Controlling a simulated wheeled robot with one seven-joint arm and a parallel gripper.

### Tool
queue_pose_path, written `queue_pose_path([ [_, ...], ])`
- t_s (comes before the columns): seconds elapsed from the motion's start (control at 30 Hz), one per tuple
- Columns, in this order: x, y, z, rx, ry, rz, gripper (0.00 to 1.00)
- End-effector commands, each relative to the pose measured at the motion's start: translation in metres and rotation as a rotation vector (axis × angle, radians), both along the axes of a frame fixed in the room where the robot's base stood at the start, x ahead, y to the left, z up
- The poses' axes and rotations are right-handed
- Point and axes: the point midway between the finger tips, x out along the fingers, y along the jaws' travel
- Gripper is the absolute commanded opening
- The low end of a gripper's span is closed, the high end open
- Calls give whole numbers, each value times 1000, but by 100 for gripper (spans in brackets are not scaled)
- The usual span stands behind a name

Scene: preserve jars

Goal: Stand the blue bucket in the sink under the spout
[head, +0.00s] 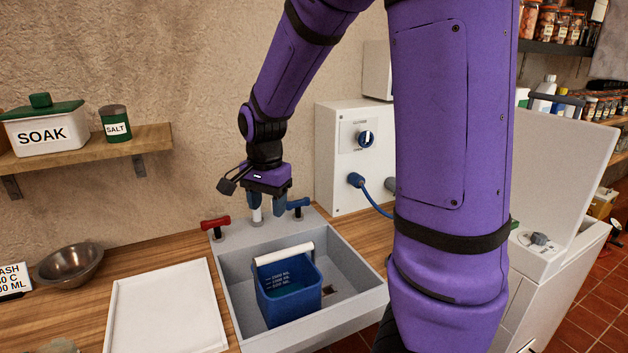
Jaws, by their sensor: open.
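The blue bucket (287,298) stands upright inside the grey sink (238,290), with its white handle lying across the top. Pale volume markings show on its inner wall. My gripper (267,208) is open and empty, pointing down above the back of the sink, behind and above the bucket and apart from it. The spout (257,214) shows only as a small white part by the gripper; the rest of it is hidden. Whether the bucket is right under the spout I cannot tell. A red tap (215,223) and a blue tap (298,204) flank the spout.
A white tray (165,308) and a metal bowl (69,263) lie on the wooden counter to the left. A shelf (125,143) holds the SOAK box (45,132) and SALT tin (115,124). A white box (343,160) with a dial stands behind the sink.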

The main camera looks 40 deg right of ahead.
Motion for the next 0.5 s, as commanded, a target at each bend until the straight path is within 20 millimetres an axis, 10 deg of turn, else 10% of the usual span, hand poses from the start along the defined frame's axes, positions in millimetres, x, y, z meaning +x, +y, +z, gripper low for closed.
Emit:
queue_pose_path([
  [0.5,-110,25,104,-26,-253,673,52],
])
